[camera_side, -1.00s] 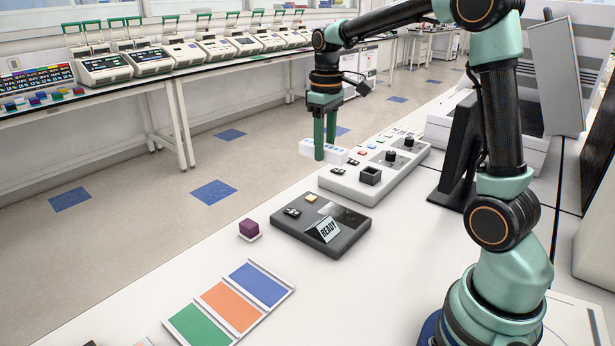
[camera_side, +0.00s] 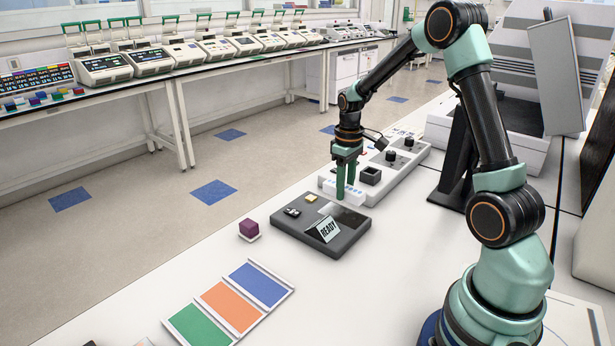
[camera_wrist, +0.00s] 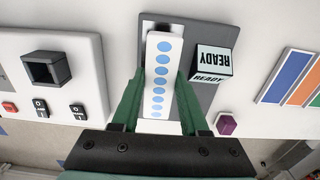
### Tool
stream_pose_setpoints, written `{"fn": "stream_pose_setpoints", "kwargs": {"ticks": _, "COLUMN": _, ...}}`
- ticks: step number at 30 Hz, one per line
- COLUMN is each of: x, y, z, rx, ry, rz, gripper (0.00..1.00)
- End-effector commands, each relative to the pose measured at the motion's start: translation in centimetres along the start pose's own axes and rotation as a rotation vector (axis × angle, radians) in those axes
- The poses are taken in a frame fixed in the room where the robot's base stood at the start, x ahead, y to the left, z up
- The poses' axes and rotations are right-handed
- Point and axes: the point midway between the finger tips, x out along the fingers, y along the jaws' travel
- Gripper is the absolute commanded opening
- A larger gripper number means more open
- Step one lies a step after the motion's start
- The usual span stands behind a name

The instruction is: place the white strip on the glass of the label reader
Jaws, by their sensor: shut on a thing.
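The white strip (camera_side: 359,195) has a row of blue dots on its top, clear in the wrist view (camera_wrist: 160,50). My gripper (camera_side: 346,194) points down and is shut on the strip, one finger on each long side in the wrist view (camera_wrist: 160,92). The label reader (camera_side: 290,227) is a dark grey slab with a dark glass (camera_side: 349,217) in its far right part. The strip is near the reader's far right edge in the side view. In the wrist view it covers part of the reader (camera_wrist: 204,100) and hides most of the glass. I cannot tell how high it hangs.
A READY sign (camera_side: 324,229) stands on the reader, close to the strip. A grey panel (camera_side: 392,172) with a dark open box (camera_side: 371,175) and knobs lies behind. A purple cube (camera_side: 249,228) and coloured panels (camera_side: 232,306) lie in front.

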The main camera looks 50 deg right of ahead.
Motion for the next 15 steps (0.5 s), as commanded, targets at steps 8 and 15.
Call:
{"fn": "stream_pose_setpoints", "kwargs": {"ticks": 8, "x": 2.6, "y": 0.0, "z": 0.1, "rx": 0.000, "ry": -0.003, "rz": -0.001, "gripper": 0.00}}
{"fn": "stream_pose_setpoints", "kwargs": {"ticks": 15, "x": 5.5, "y": 0.0, "z": 0.0, "rx": 0.000, "ry": -0.001, "rz": -0.001, "gripper": 0.00}}
